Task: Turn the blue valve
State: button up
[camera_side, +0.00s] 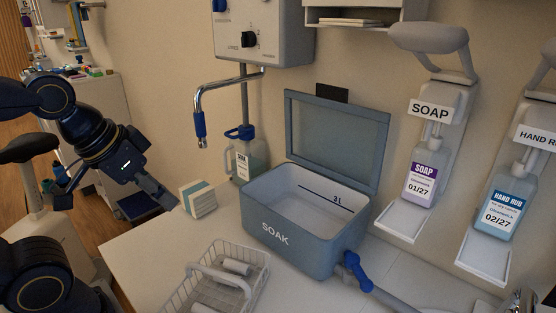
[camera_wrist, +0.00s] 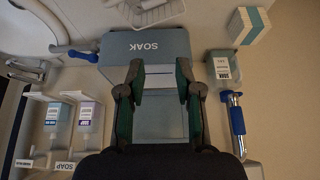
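A blue valve handle (camera_side: 355,269) sits on the outlet at the lower right corner of the grey-blue SOAK box (camera_side: 285,240). In the wrist view the valve (camera_wrist: 90,56) is at the upper left, beside the box (camera_wrist: 172,42). My gripper (camera_side: 166,195) is at the left in the side view, well apart from the valve, with the box between them. In the wrist view my gripper (camera_wrist: 160,78) has its two fingers spread, with nothing between them.
The box's lid (camera_side: 335,140) stands open. A wire basket (camera_side: 228,278) and a sponge-like block (camera_side: 198,199) are on the counter (camera_side: 140,255). SOAP (camera_side: 421,185) and HAND RUB (camera_side: 500,205) dispensers hang at the right.

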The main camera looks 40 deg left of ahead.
jog(key=shift+o, duration=0.7)
jog(key=shift+m, duration=0.3)
jog(key=w+d+r+m, duration=0.3)
jog(key=w+r+m, duration=0.55)
jog(key=m, duration=0.35)
jog(key=m+g+h, duration=0.1)
jog(key=m+g, duration=0.3)
jog(key=m, duration=0.8)
send_over(361, 273)
jog(key=s+a, duration=0.2)
jog(key=s, duration=0.1)
notch_tip(361, 273, down, 12)
jog(key=w+f, duration=0.1)
jog(key=f, duration=0.4)
jog(key=w+d+f, duration=0.1)
jog(key=f, duration=0.4)
jog(key=d+f, duration=0.1)
jog(key=f, duration=0.4)
jog(key=shift+w+f, duration=0.4)
jog(key=shift+c, duration=0.4)
